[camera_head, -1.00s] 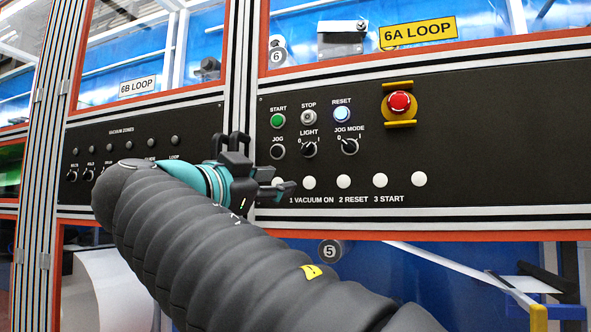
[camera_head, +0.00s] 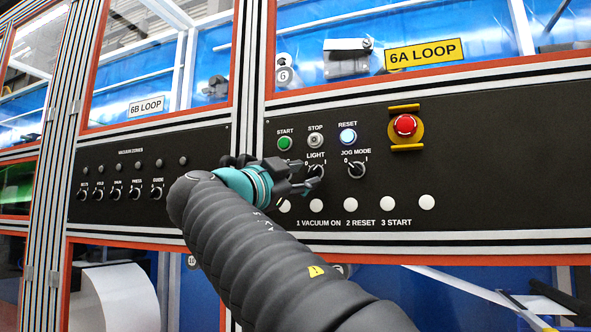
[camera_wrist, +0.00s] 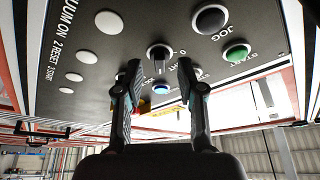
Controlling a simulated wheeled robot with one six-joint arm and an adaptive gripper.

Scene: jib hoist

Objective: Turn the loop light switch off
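The light switch (camera_head: 316,170) is a black rotary knob under the LIGHT label, marked 0 and 1, on the black control panel below the 6A LOOP sign. My gripper (camera_head: 306,178) is right at this knob, coming from the lower left and partly covering it. In the wrist view the light switch (camera_wrist: 159,53) shows between and just beyond the two fingertips of my gripper (camera_wrist: 159,66). The fingers are apart, with a gap visible on each side of the knob. I cannot tell clearly which mark the knob points to.
Close by are the green START button (camera_head: 285,143), STOP button (camera_head: 315,140), lit RESET button (camera_head: 348,136) and JOG MODE knob (camera_head: 356,169). White buttons (camera_head: 380,203) line the panel below. A red emergency stop (camera_head: 405,126) is at right. The JOG knob (camera_wrist: 210,20) shows in the wrist view.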

